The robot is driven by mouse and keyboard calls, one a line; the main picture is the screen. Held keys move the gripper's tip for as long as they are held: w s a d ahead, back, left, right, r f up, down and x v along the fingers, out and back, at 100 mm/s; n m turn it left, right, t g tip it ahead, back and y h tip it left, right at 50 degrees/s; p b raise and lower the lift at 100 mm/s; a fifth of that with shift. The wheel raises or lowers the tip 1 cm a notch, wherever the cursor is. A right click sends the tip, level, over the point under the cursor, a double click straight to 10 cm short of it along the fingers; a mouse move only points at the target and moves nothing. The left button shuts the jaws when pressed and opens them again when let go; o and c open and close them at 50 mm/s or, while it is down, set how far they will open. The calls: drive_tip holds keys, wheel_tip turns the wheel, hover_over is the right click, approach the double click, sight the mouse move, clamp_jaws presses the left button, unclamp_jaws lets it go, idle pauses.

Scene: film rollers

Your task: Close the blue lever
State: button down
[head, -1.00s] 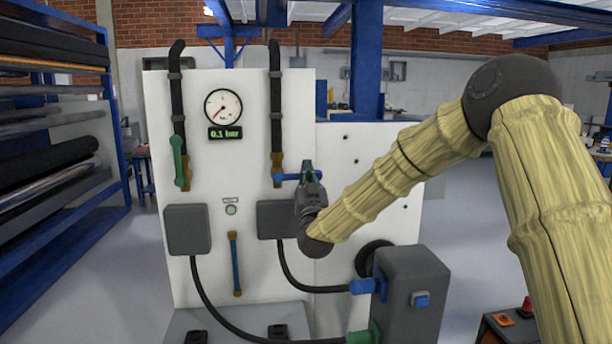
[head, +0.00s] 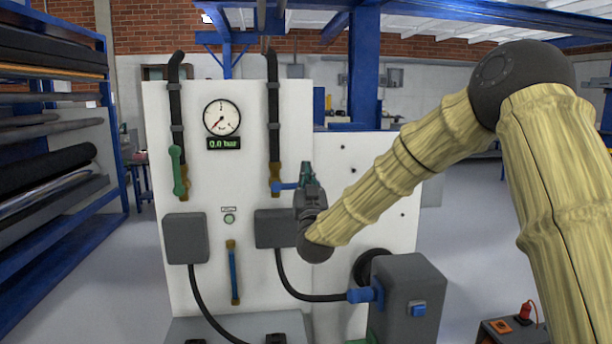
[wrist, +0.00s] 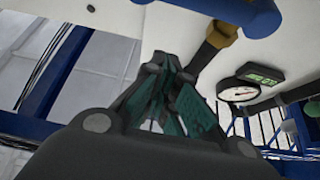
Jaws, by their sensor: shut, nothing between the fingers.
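The blue lever (head: 285,186) sits on the brass valve at the foot of the right black pipe and points sideways to the right. In the wrist view, part of the blue lever (wrist: 245,15) shows at the top, by the brass fitting (wrist: 215,42). My gripper (head: 307,168) points up just right of the lever's outer end; I cannot tell whether it touches it. In the wrist view, my gripper (wrist: 172,100) has its greenish fingers together with nothing between them.
The white panel (head: 190,130) carries a dial gauge (head: 222,117) above a display reading 0.0 bar. Blue racks stand left.

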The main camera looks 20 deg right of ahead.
drive_tip(key=d+v, duration=0.1)
drive_tip(key=v, duration=0.6)
drive_tip(key=shift+s+a+f+b, duration=0.3)
drive_tip(key=shift+a+b, duration=0.05)
drive_tip(key=shift+a, duration=0.05)
wheel_tip(320, 180, down, 19)
drive_tip(key=s+a+n+g+y+p, duration=0.2)
drive_tip(key=g+y+p, duration=0.1)
drive_tip(key=g, duration=0.2)
drive_tip(key=s+f+g+p, duration=0.1)
drive_tip(key=s+f+g, duration=0.1)
drive_tip(key=s+f, duration=0.35)
drive_tip(key=s+f+g+y+p, duration=0.1)
drive_tip(key=s+f+g, duration=0.15)
drive_tip(key=f, duration=0.55)
drive_tip(key=s+f+g+p, duration=0.1)
drive_tip(key=s+f+g, duration=0.1)
drive_tip(key=s+f, duration=0.35)
drive_tip(key=s+f+g+p, duration=0.3)
drive_tip(key=s+f+g, duration=0.3)
drive_tip(key=s+f, duration=0.75)
drive_tip(key=s+d+f+g+p, duration=0.1)
drive_tip(key=s+f+g, duration=0.1)
drive_tip(key=s, duration=1)
drive_tip(key=s+d+f+g+p, duration=0.1)
drive_tip(key=s+g, duration=0.3)
drive_tip(key=s, duration=0.8)
drive_tip(key=shift+s+d+f, duration=0.4)
drive_tip(key=shift+f, duration=0.15)
